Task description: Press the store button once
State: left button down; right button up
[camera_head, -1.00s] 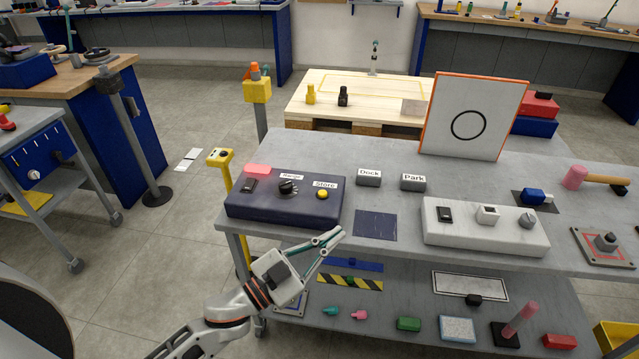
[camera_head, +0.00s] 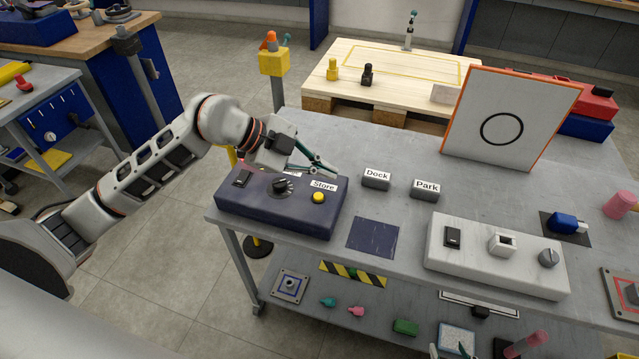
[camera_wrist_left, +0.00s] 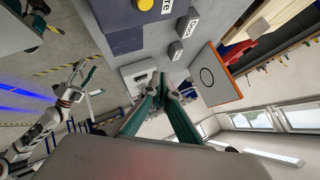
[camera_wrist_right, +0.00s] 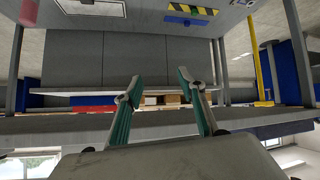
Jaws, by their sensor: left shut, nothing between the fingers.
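The yellow store button (camera_head: 319,197) sits on the right part of the dark blue control box (camera_head: 270,212), in front of the "Store" label (camera_head: 324,185). The button shows at the top edge of the left wrist view (camera_wrist_left: 143,4). My left gripper (camera_head: 335,171) is shut and empty. In the head view its fingertips appear just behind and right of the label, apart from the button; their height above the box is hard to judge. My right gripper (camera_wrist_right: 158,78) has its fingers apart and empty in its wrist view, low near the bench's underside.
On the same box are a black knob (camera_head: 282,185) and a dark rocker switch (camera_head: 241,178). "Dock" (camera_head: 376,179) and "Park" (camera_head: 425,189) blocks stand to the right. A white control box (camera_head: 497,256) and an upright orange-edged panel (camera_head: 511,118) stand further right.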

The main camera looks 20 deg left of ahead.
pick_arm(q)
jog(key=a, duration=0.1)
jog(key=w+a+y, duration=0.1)
jog(key=w+a, duration=0.1)
jog(key=shift+w+r+n+t, duration=0.1)
jog(key=shift+r+n+t, duration=0.2)
jog(key=shift+n, duration=0.1)
pick_arm(e)
jog(key=shift+w, duration=0.45)
jog(key=shift+s, duration=0.1)
pick_arm(q)
jog(key=shift+f, duration=0.1)
